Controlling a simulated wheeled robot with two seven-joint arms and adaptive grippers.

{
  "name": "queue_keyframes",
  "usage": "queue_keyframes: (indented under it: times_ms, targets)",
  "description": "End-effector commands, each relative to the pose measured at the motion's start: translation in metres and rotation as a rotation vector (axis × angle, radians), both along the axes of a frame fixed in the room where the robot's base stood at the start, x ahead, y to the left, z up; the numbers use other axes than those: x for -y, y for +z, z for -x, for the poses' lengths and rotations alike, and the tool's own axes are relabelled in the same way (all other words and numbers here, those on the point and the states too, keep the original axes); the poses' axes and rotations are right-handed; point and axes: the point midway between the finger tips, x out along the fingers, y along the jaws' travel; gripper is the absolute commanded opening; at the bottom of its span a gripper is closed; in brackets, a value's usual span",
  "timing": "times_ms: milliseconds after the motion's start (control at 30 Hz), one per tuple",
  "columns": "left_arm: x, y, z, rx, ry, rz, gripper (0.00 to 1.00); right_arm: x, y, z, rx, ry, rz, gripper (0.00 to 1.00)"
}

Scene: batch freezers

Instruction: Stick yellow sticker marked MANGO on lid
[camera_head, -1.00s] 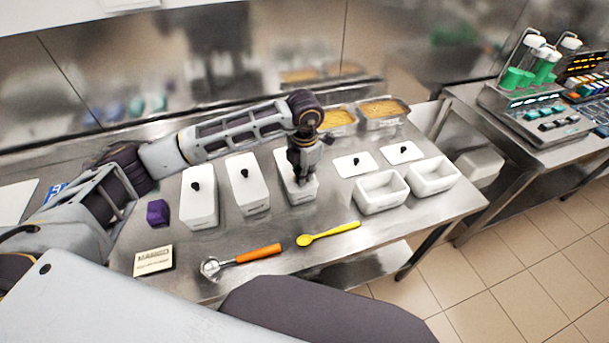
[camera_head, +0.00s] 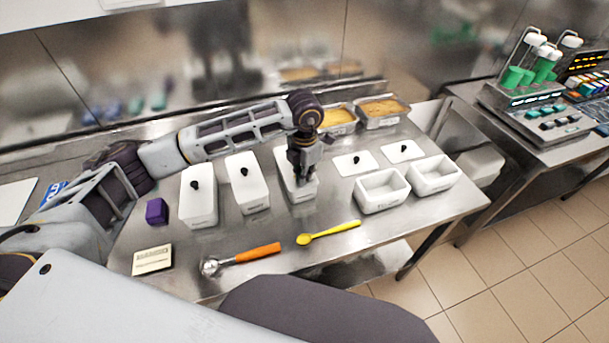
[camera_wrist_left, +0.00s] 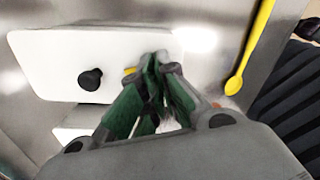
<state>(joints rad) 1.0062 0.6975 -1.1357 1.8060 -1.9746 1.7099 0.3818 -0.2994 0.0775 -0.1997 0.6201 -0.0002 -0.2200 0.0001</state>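My left gripper (camera_head: 303,178) points down at the front part of the white lid (camera_head: 283,158) on the third closed tub from the left. In the left wrist view, the fingertips (camera_wrist_left: 158,62) are together at the edge of that lid (camera_wrist_left: 60,50), to the right of its black knob (camera_wrist_left: 90,79). A small yellow patch, seemingly the sticker (camera_wrist_left: 130,70), shows beside the fingertips. Its lettering cannot be read, and I cannot tell whether it is pinched or lies on the lid. My right gripper is not in view.
Two closed tubs (camera_head: 198,207) (camera_head: 250,195) stand left, near a purple block (camera_head: 157,211). Two open tubs (camera_head: 381,199) (camera_head: 433,182) stand right, with lids behind. An orange-handled scoop (camera_head: 258,252), yellow spoon (camera_head: 340,229) and small sign (camera_head: 152,260) lie in front.

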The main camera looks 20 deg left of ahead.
Motion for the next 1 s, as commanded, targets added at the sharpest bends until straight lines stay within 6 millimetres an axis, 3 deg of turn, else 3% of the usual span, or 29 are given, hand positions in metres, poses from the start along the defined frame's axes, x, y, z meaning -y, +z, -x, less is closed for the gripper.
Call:
queue_keyframes:
  times_ms: [233, 467, 700, 900, 1000]
  targets:
    - [-0.0002, -0.0007, 0.0005, -0.002, 0.000, -0.001, 0.00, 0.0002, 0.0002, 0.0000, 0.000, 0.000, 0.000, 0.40]
    - [-0.0002, -0.0007, 0.0003, -0.002, 0.000, -0.001, 0.30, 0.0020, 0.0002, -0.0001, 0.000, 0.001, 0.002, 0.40]
    - [-0.0004, -0.0007, 0.0002, -0.002, 0.000, -0.001, 0.30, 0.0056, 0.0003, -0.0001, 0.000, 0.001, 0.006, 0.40]
    - [-0.0004, -0.0006, 0.0002, -0.002, 0.000, -0.001, 0.55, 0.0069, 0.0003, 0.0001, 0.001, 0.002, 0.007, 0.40]
    - [-0.0003, -0.0006, 0.0003, -0.001, 0.000, -0.001, 0.55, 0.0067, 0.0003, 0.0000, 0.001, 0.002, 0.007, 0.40]
